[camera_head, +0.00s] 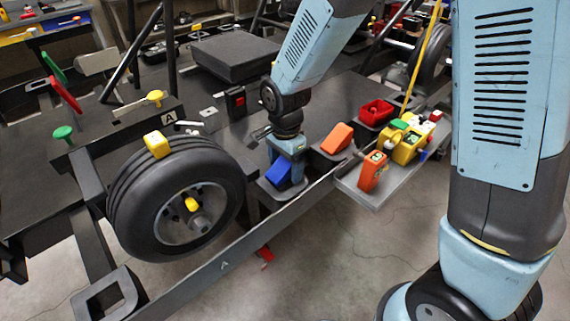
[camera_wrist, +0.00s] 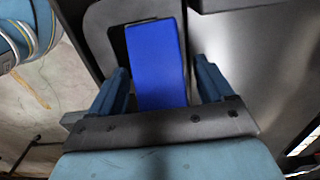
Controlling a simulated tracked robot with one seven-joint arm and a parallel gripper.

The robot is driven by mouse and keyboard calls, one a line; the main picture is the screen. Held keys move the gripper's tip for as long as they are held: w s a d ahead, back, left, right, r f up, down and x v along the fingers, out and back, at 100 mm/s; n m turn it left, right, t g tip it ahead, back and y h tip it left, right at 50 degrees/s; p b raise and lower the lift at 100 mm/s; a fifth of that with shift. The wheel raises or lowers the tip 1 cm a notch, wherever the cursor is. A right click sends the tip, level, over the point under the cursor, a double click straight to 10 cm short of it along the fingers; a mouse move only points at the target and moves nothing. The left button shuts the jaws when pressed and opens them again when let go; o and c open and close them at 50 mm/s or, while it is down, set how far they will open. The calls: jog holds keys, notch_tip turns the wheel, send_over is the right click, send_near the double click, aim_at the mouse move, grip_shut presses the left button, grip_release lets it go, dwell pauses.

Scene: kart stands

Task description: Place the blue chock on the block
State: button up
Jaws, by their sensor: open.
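The blue chock (camera_head: 279,173) is a wedge lying on a dark grey holder (camera_head: 272,194) at the edge of the kart floor. It also shows in the wrist view (camera_wrist: 157,60), between my finger pads. My gripper (camera_head: 286,165) is lowered over it; in the wrist view my gripper (camera_wrist: 165,85) is open, with one finger on each side of the chock and gaps beside it. The fingers hide part of the chock in the head view. I cannot tell which thing is the block.
An orange wedge (camera_head: 338,137) sits in a similar holder to the right. Another orange piece (camera_head: 372,171) and a yellow tool (camera_head: 408,143) are on the grey side tray (camera_head: 366,196). A red bin (camera_head: 376,112) stands behind. A wheel (camera_head: 175,198) is close on the left.

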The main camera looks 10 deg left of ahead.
aim_at(285, 161)
notch_tip(285, 161, up, 11)
jog(key=shift+f, duration=0.1)
jog(key=d+r+n+t, duration=0.1)
jog(key=d+r+n, duration=0.1)
jog(key=d+r, duration=0.5)
jog(key=d+r+n+t, duration=0.1)
jog(key=d+r, duration=0.4)
jog(key=d, duration=0.5)
jog(key=s+d+r+n+t, duration=0.1)
jog(key=s+d+r+n, duration=0.1)
jog(key=s+d, duration=0.3)
jog(key=s+d+r+n+t, duration=0.2)
jog(key=s+d, duration=0.3)
jog(key=d, duration=0.3)
jog(key=shift+s+d+r+n+t, duration=0.3)
jog(key=shift+s+n, duration=0.1)
jog(key=shift+n, duration=0.1)
